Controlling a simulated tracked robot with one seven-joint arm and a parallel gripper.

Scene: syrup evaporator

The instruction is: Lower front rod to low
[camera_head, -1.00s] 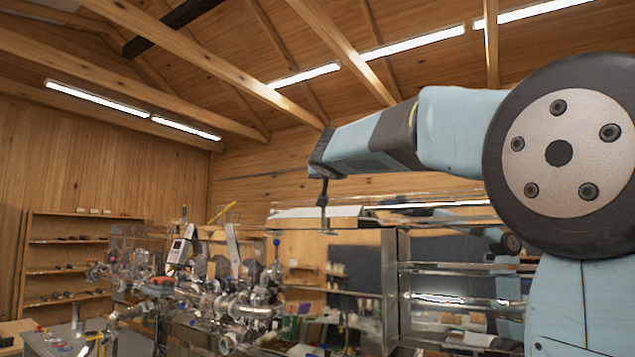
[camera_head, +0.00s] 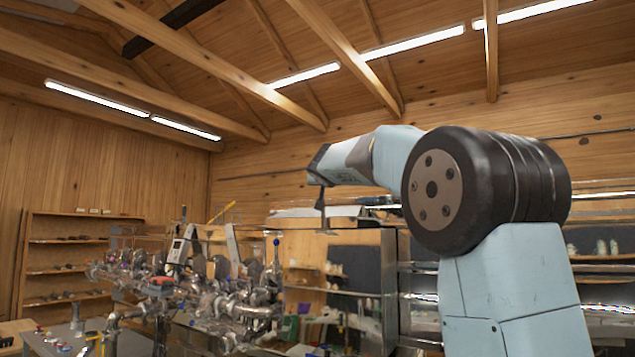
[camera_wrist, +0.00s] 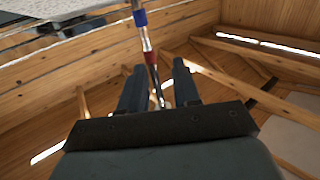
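A thin metal rod with a blue band and a red band (camera_wrist: 149,57) comes down from the top of the wrist view and passes into the gap between my fingers. My gripper (camera_wrist: 159,75) has its two dark fingers apart, one on each side of the rod, with gaps visible. I cannot tell how deep the rod lies between them. In the head view my gripper (camera_head: 321,208) is small and hangs at the far end of my arm, above the metal evaporator (camera_head: 360,260). The banded rod cannot be made out there.
A dense cluster of metal pipes and valves (camera_head: 235,300) stands left of the evaporator, with an upright blue-knobbed part (camera_head: 277,252) near it. Shelves (camera_head: 75,255) stand at the left wall. A pale flat-bottomed thing (camera_wrist: 50,14) is at the wrist view's upper left.

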